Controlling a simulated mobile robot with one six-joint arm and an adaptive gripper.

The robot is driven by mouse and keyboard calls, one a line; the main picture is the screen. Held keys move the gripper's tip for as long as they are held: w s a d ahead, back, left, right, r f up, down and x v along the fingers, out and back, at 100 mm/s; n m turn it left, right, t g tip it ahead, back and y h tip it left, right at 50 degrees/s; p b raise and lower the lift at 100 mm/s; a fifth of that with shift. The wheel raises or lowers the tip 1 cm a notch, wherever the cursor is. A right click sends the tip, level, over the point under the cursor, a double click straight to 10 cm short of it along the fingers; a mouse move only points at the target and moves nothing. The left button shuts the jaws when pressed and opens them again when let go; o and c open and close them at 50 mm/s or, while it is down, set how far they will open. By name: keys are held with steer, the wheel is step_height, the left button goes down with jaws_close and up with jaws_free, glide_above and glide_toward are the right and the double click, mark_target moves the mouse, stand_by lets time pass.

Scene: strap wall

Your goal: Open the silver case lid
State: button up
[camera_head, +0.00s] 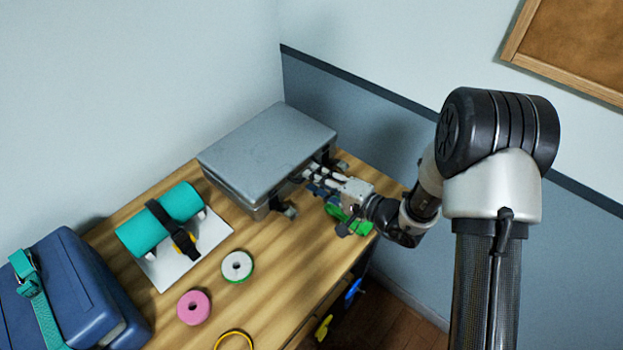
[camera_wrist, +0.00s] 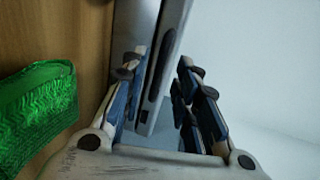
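The silver case (camera_head: 262,150) lies flat at the back of the wooden table, its lid down. Dark latch parts (camera_head: 289,210) show on its front side, at either side of my gripper. My gripper (camera_head: 311,175) is at the middle of the case's front side. In the wrist view my gripper (camera_wrist: 160,70) has its fingers spread, with the edge of the silver case (camera_wrist: 172,35) and a long dark slot or handle part between them. The right finger stands clear of the case; the left finger is very near it, and I cannot tell whether it touches.
A green woven item (camera_wrist: 35,110) lies on the table beside my gripper. A teal roll (camera_head: 160,218) on a white stand, a white-green tape ring (camera_head: 237,266), a pink ring (camera_head: 193,307) and a blue case (camera_head: 65,285) stand to the left. A wall runs behind.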

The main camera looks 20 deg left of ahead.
steer(key=shift+x, duration=1.25)
steer(key=shift+d, duration=0.1)
steer(key=shift+c, duration=0.4)
jaws_close()
